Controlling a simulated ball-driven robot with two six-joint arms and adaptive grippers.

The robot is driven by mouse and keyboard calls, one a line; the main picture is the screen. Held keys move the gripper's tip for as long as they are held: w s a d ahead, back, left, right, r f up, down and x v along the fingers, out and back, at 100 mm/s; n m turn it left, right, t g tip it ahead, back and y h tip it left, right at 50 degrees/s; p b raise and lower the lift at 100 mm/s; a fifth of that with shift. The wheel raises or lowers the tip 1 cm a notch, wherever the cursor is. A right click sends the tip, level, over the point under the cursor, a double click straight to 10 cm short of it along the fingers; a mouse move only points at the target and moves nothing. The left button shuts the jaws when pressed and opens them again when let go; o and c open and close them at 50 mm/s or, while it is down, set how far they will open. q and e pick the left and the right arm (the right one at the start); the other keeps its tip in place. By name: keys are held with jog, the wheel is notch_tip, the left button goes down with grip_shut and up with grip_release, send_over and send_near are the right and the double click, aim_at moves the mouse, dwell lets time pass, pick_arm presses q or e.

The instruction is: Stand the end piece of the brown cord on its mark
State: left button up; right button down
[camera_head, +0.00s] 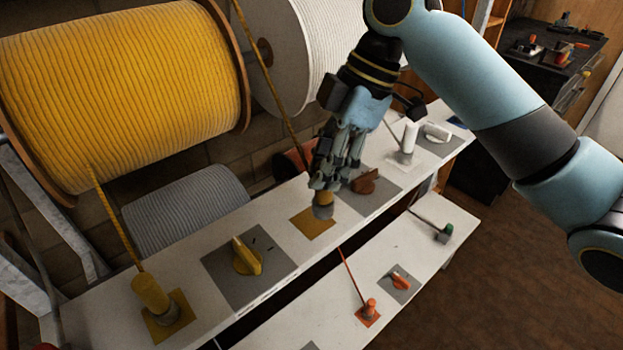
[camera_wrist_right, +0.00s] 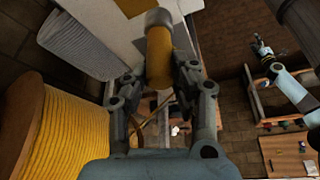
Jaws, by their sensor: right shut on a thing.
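My right gripper (camera_head: 322,185) is shut on the end piece (camera_head: 325,199), a brownish-yellow cylinder with a grey foot. It holds the piece roughly upright over the brownish-yellow square mark (camera_head: 309,226) on the white upper shelf. Whether the foot touches the mark or hangs just above it, I cannot tell. In the right wrist view the end piece (camera_wrist_right: 159,52) sticks out between the fingers, with the mark (camera_wrist_right: 130,7) partly visible beyond its foot. The brown cord (camera_head: 280,98) runs down behind the gripper. My left gripper (camera_wrist_right: 261,47) shows small in the right wrist view; its fingers are unclear.
A yellow end piece (camera_head: 151,293) stands on a mark at the left, beside a grey plate with a yellow cleat (camera_head: 246,258). A brown cleat (camera_head: 365,182) is close right of the gripper. A white end piece (camera_head: 408,138) stands farther right. Large spools (camera_head: 120,90) line the back.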

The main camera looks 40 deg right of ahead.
pick_arm(q)
jog(key=shift+w+d+r+p, duration=0.1)
jog(key=shift+w+r+p, duration=0.4)
jog(key=shift+w+r, duration=0.2)
pick_arm(e)
jog(key=shift+w+d+f, duration=0.15)
jog(key=shift+w+f, duration=0.5)
jog(key=shift+f, duration=0.45)
jog(key=shift+w+d+f, duration=0.1)
jog(key=shift+w+f, duration=0.6)
jog(key=shift+f, duration=0.4)
jog(key=shift+w+d+f, duration=0.15)
jog(key=shift+w+f, duration=0.5)
jog(key=shift+f, duration=0.45)
jog(key=c, duration=1.1)
grip_release()
pick_arm(q)
jog(key=shift+w, duration=0.1)
jog(key=shift+f+b, duration=0.75)
jog(key=shift+f, duration=0.05)
pick_arm(e)
jog(key=v, duration=1.2)
jog(key=shift+r, duration=0.1)
